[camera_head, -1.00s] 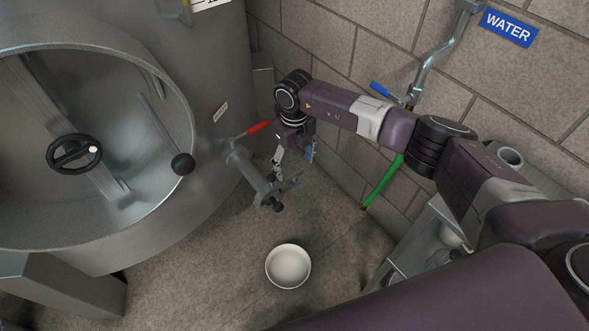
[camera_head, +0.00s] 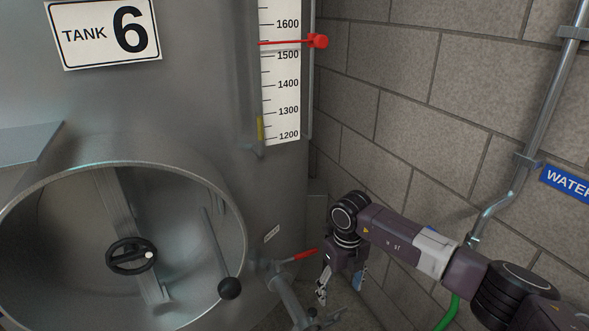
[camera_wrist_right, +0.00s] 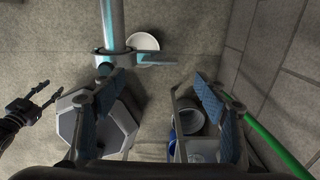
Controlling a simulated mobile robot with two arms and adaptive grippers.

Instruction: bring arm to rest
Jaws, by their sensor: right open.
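My right gripper (camera_head: 340,285) hangs at the lower middle of the head view, at the end of my purple-grey right arm, just right of the tank's outlet pipe. In the right wrist view my right gripper (camera_wrist_right: 152,100) has its two blue-padded fingers wide apart, with nothing held between them. A dark gripper at the left edge of that view, which looks like my left gripper (camera_wrist_right: 46,94), has its slim fingers apart and empty. My left arm is not in the head view.
The steel tank's red-handled valve (camera_head: 305,254) and outlet pipe (camera_head: 288,298) are close to my right gripper. A white bowl (camera_wrist_right: 143,42) stands on the floor. A green hose (camera_wrist_right: 262,138) runs along the block wall (camera_head: 410,120). The open manway (camera_head: 190,185) is at left.

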